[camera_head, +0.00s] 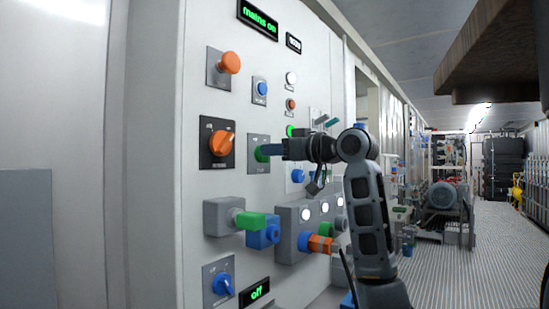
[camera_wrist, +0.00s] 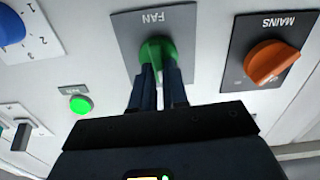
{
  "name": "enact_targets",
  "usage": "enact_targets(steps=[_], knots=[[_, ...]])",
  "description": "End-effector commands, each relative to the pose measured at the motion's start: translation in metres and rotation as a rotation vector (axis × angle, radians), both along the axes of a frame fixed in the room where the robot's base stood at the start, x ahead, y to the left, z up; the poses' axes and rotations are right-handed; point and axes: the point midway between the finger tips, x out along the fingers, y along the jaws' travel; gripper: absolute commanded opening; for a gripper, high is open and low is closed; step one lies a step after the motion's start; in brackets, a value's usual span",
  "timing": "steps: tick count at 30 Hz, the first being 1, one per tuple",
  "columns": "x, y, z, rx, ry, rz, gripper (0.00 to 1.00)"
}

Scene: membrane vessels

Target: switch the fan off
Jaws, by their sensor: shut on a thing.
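The fan switch is a green knob (camera_wrist: 158,50) on a grey plate marked FAN (camera_wrist: 125,28) in the wrist view. In the head view the green knob (camera_head: 262,153) sits on its grey plate (camera_head: 258,140) on the white panel, right of the orange mains knob. My gripper (camera_wrist: 157,72) is shut on the green knob, with one finger on each side of it. It also shows in the head view (camera_head: 273,151), reaching in from the right. The fingers hide part of the knob, so its exact setting is hard to tell.
The orange mains knob (camera_wrist: 270,62) is close beside the fan switch. A lit green lamp (camera_wrist: 81,104) and a blue knob (camera_wrist: 10,25) are on the other side. Below, a green handle (camera_head: 250,220) and an orange handle (camera_head: 320,243) stick out. The aisle (camera_head: 470,265) at right is clear.

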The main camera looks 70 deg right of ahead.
Motion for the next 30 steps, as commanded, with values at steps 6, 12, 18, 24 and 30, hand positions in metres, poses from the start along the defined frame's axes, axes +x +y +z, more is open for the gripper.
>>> enact_targets(steps=[6,12,18,24,30], knots=[[0.0004,0.0020,-0.0033,-0.185,0.044,0.000,0.00],[0.0007,0.0032,-0.0032,-0.320,0.078,0.001,0.00],[0.0011,0.0040,-0.0034,-0.407,0.101,0.001,0.00],[0.0011,0.0043,-0.0029,-0.450,0.111,0.001,0.00],[0.0012,0.0044,-0.0025,-0.463,0.114,0.001,0.00]])
